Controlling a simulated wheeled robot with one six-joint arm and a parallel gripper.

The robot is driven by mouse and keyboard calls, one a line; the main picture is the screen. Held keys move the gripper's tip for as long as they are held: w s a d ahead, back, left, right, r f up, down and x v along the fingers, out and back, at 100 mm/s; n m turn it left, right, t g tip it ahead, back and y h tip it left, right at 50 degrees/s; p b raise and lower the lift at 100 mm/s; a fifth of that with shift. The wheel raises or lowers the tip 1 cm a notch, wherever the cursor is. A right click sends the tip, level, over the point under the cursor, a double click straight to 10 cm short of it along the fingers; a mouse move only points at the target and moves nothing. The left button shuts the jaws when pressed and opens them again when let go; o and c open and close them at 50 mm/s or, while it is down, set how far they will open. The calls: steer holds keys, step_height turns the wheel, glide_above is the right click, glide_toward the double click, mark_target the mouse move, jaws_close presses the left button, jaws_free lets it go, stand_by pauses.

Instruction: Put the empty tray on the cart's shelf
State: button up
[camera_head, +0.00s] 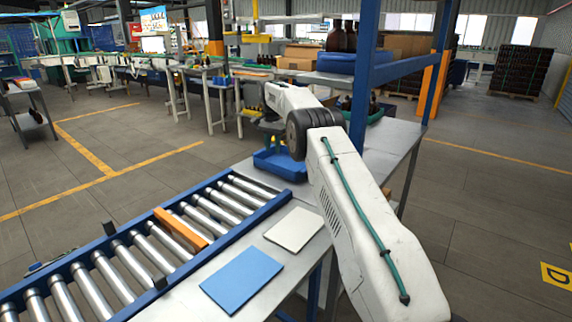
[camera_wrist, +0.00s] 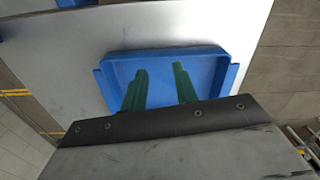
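The blue tray (camera_head: 280,166) sits on the grey table beyond the roller conveyor's far end. In the wrist view the same tray (camera_wrist: 215,66) looks empty, with raised walls and a lip at each side. My gripper (camera_wrist: 160,68) is over the tray, its two green fingers apart with nothing between them. Its fingertips appear over the tray's floor, near its far wall; I cannot tell their height or whether they touch. The tray's near edge is hidden by my dark gripper body.
A roller conveyor (camera_head: 150,243) carries an orange bar (camera_head: 181,229). A blue panel (camera_head: 242,279) and a white panel (camera_head: 294,229) lie beside it. A blue post (camera_head: 363,75) stands right of my arm. Amber bottles (camera_head: 341,37) stand on the rack above; more stand below it.

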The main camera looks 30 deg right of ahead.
mark_target(273, 173)
steer(key=f+n, duration=0.3)
steer(key=n, duration=0.2)
steer(key=f+n, duration=0.3)
steer(key=n, duration=0.2)
steer(key=f+n, duration=0.4)
steer(key=n, duration=0.2)
steer(key=shift+w+d, duration=0.2)
steer(key=shift+w, duration=0.15)
steer(key=shift+r, duration=0.1)
jaws_close()
